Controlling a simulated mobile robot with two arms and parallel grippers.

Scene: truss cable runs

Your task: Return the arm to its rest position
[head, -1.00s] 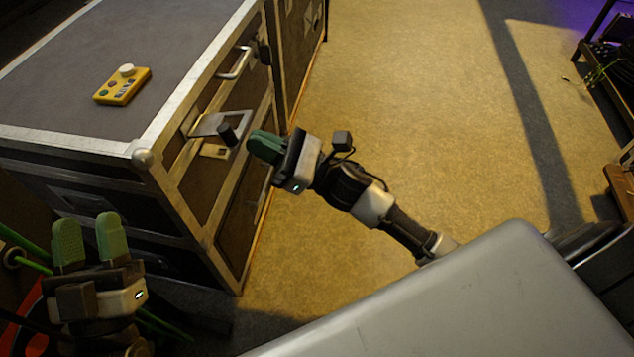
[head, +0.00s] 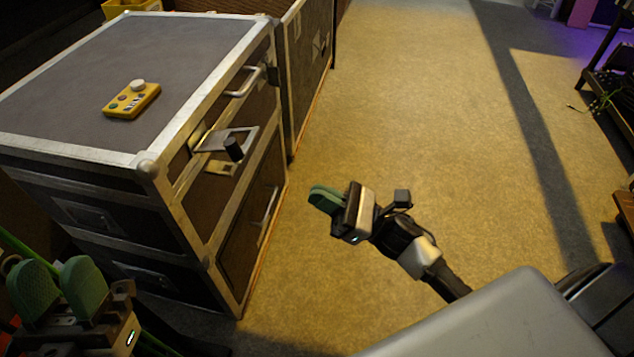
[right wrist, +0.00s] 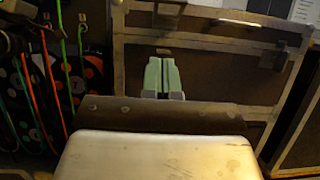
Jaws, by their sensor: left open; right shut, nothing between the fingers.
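My right gripper (head: 325,198) has green fingers that are shut with nothing between them. It hangs in open air over the floor, to the right of the flight case and apart from it. Its fingers also show in the right wrist view (right wrist: 162,76), pointing toward the case front. My left gripper (head: 58,290) is at the lower left of the head view, its two green fingers apart and empty. It is near the front left of the case.
A yellow control box (head: 132,101) lies on top. The floor (head: 420,110) to the right is clear. Green and orange cables (right wrist: 60,70) hang at left in the wrist view.

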